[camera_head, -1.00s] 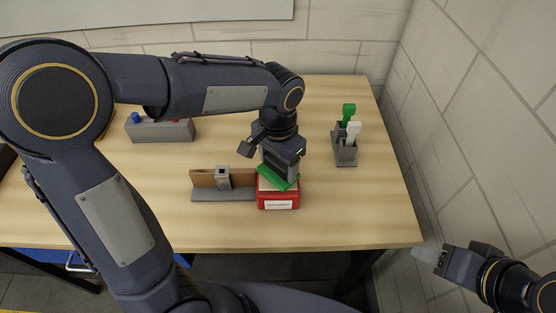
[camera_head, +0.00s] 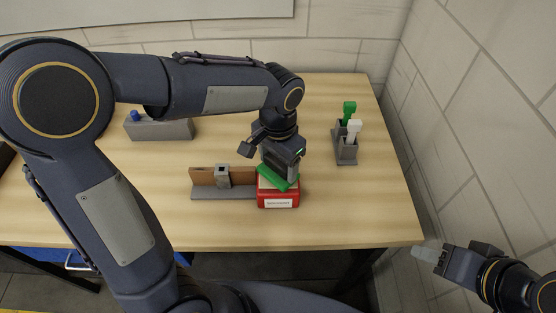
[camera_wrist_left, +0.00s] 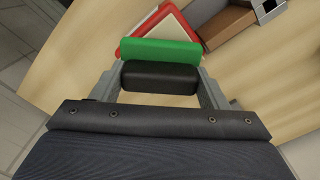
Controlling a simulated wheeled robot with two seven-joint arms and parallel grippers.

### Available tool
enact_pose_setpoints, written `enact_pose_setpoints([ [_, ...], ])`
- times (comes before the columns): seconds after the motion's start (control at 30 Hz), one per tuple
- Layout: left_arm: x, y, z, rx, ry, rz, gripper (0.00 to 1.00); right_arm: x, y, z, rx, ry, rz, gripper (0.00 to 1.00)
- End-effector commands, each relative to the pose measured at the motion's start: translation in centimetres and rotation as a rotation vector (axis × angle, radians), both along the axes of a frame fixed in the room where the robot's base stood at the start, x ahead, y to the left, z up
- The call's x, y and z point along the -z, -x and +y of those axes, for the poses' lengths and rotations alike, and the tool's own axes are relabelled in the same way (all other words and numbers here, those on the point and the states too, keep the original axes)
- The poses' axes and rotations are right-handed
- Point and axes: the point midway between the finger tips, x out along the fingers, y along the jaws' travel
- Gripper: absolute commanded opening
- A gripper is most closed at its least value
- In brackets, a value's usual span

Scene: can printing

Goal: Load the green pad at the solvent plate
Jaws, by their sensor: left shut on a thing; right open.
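My left gripper (camera_head: 278,164) is shut on the dark block of the green pad (camera_head: 272,178). The left wrist view shows the black block (camera_wrist_left: 160,78) between the fingers and the green pad (camera_wrist_left: 160,53) beyond it. The pad is tilted, over the pale top of the red box (camera_head: 278,201), which I take as the solvent plate. Its front label is too small to read. In the left wrist view the pad covers part of the box (camera_wrist_left: 133,38); I cannot tell whether they touch. My right gripper (camera_head: 428,253) is open and empty, off the table's right edge.
A grey stand with a brown panel (camera_head: 203,178) stands just left of the red box. A grey rack (camera_head: 346,153) at right holds a green-handled and a white-handled tool. Another grey holder (camera_head: 160,131) with a blue knob stands at back left. The table's front right is clear.

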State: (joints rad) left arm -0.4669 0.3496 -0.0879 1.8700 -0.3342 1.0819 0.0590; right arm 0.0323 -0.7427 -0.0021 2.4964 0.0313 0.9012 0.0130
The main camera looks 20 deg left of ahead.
Motion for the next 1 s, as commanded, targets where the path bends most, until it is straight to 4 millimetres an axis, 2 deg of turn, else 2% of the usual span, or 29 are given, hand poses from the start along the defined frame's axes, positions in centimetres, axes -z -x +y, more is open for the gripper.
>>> enact_pose_setpoints([
  [1.0,1.3,0.0,0.0,0.0,0.0,0.0,0.5,1.0,0.0,0.0,0.0,0.0,0.0,0.46],
])
